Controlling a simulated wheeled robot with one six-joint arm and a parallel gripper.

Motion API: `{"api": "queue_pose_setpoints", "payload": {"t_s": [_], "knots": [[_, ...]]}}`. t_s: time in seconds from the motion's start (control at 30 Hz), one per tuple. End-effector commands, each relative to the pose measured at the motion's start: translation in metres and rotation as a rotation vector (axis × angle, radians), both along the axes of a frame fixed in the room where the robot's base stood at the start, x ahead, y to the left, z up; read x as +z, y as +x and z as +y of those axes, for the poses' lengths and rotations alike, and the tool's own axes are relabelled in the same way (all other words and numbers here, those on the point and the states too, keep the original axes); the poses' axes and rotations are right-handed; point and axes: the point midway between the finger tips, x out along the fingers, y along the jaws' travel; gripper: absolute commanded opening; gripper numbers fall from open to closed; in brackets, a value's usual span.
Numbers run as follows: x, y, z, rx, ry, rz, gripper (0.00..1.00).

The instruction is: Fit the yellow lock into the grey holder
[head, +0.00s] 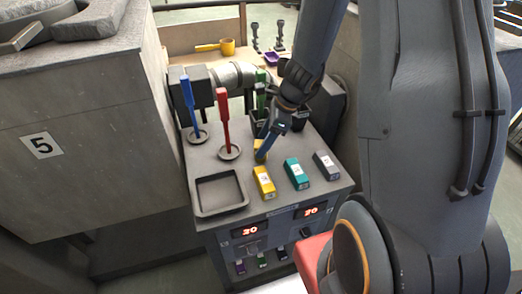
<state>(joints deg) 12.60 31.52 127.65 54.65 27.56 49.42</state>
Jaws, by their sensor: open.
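My gripper (263,152) is just behind the yellow block, pointing down, and looks empty. A small yellow piece (258,146) shows beside its fingers, partly hidden; I cannot tell what it is.
Blue (189,105) and red (225,120) handles stand upright in round sockets left of my gripper. A green handle (260,92) stands behind. An empty square tray (220,209) is at the front left. A stone block (80,130) marked 5 borders the left.

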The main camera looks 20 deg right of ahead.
Motion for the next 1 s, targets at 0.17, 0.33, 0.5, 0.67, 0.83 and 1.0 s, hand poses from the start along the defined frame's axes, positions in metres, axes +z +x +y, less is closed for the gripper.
{"api": "queue_pose_setpoints", "payload": {"t_s": [0.17, 0.33, 0.5, 0.67, 0.83, 1.0], "knots": [[-0.017, 0.002, 0.007, 0.001, 0.000, 0.000, 0.55], [-0.020, 0.003, 0.008, 0.001, -0.001, -0.001, 0.55], [-0.020, 0.003, 0.008, 0.001, -0.001, -0.001, 0.48], [-0.020, 0.003, 0.008, 0.001, -0.001, -0.002, 0.21], [-0.020, 0.004, 0.008, 0.001, -0.001, -0.002, 0.05], [-0.019, 0.004, 0.008, 0.001, -0.001, -0.002, 0.05]]}}
